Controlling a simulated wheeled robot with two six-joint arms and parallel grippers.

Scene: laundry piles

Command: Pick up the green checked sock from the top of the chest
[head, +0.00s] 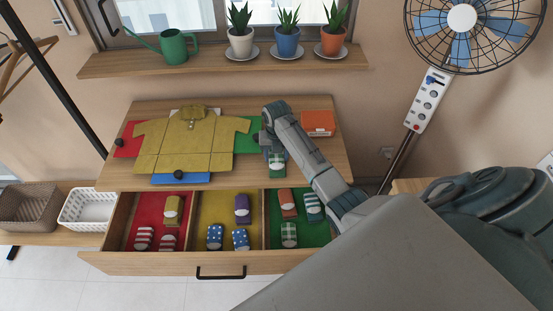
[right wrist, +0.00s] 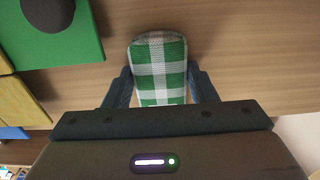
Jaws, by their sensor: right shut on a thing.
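My right gripper (head: 276,150) is over the right part of the chest top (head: 325,155), pointing down. It is shut on the green checked sock (head: 277,168), whose lower end shows below the fingers. In the right wrist view the green and white checked sock (right wrist: 160,70) sits between the two fingers (right wrist: 160,88), with bare wood behind it. I cannot tell whether the sock touches the wood. My left gripper is not in view.
A yellow shirt (head: 190,140) lies on coloured boards beside the sock. An orange box (head: 318,123) is to its right. The open drawer (head: 200,262) below has red, yellow and green compartments with several socks, including another green checked one (head: 289,235). A fan (head: 462,20) stands at right.

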